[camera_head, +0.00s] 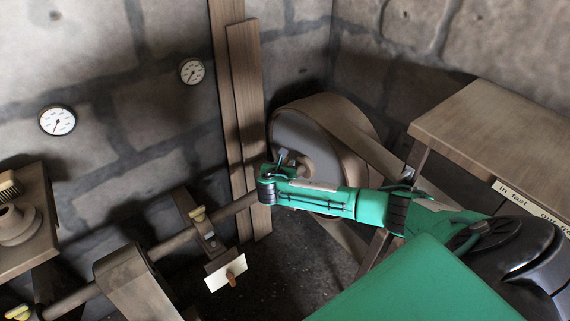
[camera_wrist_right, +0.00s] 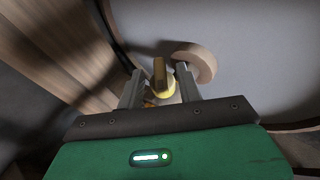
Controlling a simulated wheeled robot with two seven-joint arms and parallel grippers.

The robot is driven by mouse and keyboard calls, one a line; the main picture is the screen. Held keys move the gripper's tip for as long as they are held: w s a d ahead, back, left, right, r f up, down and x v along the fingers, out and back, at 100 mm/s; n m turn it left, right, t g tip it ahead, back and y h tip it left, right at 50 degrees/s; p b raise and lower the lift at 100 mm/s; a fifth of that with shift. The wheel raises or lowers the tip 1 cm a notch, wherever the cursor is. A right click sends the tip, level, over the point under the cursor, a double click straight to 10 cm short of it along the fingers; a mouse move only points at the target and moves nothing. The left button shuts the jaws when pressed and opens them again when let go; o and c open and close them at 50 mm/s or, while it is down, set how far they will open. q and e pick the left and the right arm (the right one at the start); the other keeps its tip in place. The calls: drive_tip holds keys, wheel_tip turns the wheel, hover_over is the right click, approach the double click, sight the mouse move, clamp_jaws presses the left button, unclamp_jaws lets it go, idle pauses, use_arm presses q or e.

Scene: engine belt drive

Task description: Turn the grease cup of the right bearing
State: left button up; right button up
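My right gripper (camera_head: 283,160) reaches in from the right in the head view, in front of the large wheel. In the right wrist view its two fingers (camera_wrist_right: 160,82) stand apart, one on each side of a brass grease cup (camera_wrist_right: 163,88) with an upright tab. A gap shows beside the left finger; the right finger is very close to the cup, and I cannot tell whether it touches. In the head view the arm hides this cup and its bearing. My left gripper is not in view.
A large belt wheel (camera_head: 305,140) with a belt stands behind my right gripper. Wooden posts (camera_head: 247,100) rise beside it. A wooden table (camera_head: 490,125) stands at right, a bench (camera_head: 40,240) at left. A pale card (camera_head: 226,272) hangs below the shaft. Two gauges (camera_head: 57,121) are on the wall.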

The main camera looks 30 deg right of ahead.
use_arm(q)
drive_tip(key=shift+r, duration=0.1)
use_arm(e)
drive_tip(key=shift+w+d+f, duration=0.15)
drive_tip(key=shift+w+d, duration=0.05)
drive_tip(key=shift+w, duration=0.05)
drive_tip(key=shift+c, duration=0.5)
clamp_jaws()
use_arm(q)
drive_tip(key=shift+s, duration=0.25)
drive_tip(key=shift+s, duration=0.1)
